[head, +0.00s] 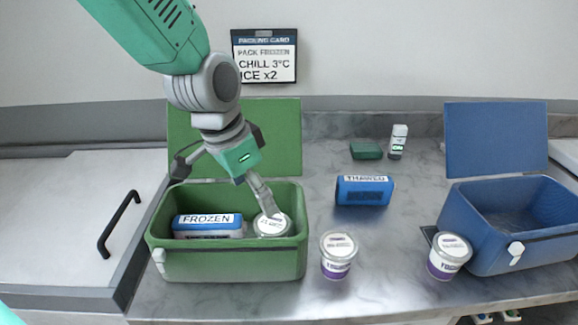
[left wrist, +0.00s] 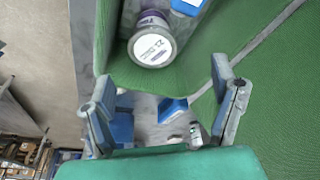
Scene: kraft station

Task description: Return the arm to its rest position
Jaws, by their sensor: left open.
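My left arm comes in from the top left, and my left gripper (head: 226,188) is open above the green cooler (head: 232,266). One finger overlaps the white-lidded cup (head: 270,226) inside the cooler in the head view; I cannot tell whether it touches. In the left wrist view the open fingers (left wrist: 163,90) have nothing between them, and the cup (left wrist: 153,47) lies beyond them inside the green walls. A blue pack marked FROZEN (head: 209,226) lies left of the cup in the cooler. My right gripper is not in view.
The raised green lid (head: 285,135) stands behind the gripper. A blue THAWED pack (head: 364,190), two purple-banded cups (head: 338,255) (head: 448,256) and an open blue cooler (head: 485,255) stand to the right. A green block (head: 366,151) and a small white bottle (head: 397,142) are farther back.

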